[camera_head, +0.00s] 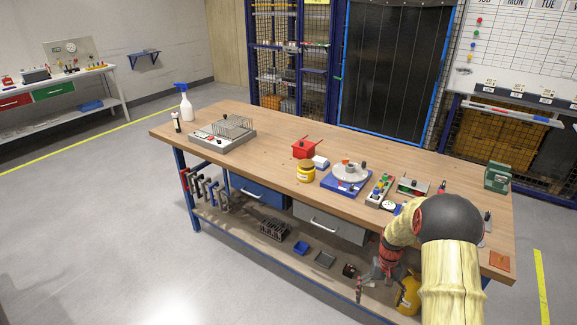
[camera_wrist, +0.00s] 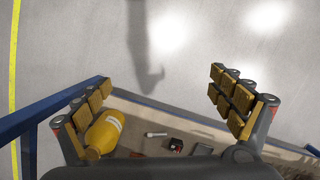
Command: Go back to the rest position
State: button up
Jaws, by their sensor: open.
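My gripper (camera_head: 384,268) hangs in front of the workbench (camera_head: 270,150) near its right end, below the tabletop. In the wrist view, my gripper (camera_wrist: 160,80) has its two padded fingers spread wide, with nothing between them. Floor shows beyond the fingertips. The rotary jig (camera_head: 350,172), a pale round disc on a blue base, stands on the bench top to the left of my arm. My arm hides part of the bench's right end.
On the bench are a grey wire-rack fixture (camera_head: 222,134), a red container (camera_head: 304,148), a yellow jar (camera_head: 306,172) and a green box (camera_head: 497,176). The lower shelf holds small bins and a yellow object (camera_head: 410,295), also in the wrist view (camera_wrist: 104,132). Floor before the bench is clear.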

jog(key=s+a+r+t, duration=0.2)
jog(key=s+a+r, duration=0.2)
jog(key=s+r, duration=0.6)
jog(key=s+a+r+n+t, duration=0.1)
jog(key=s+a+r+t, duration=0.2)
jog(key=s+r, duration=0.7)
jog(key=s+a+r+n+t, duration=0.1)
jog(key=s+a+r+t, duration=0.2)
jog(key=s+r, duration=0.7)
jog(key=shift+a+r+h, duration=0.3)
jog(key=shift+a+r, duration=1)
jog(key=shift+r, duration=4.05)
jog(key=shift+s, duration=0.1)
jog(key=shift+c, duration=0.2)
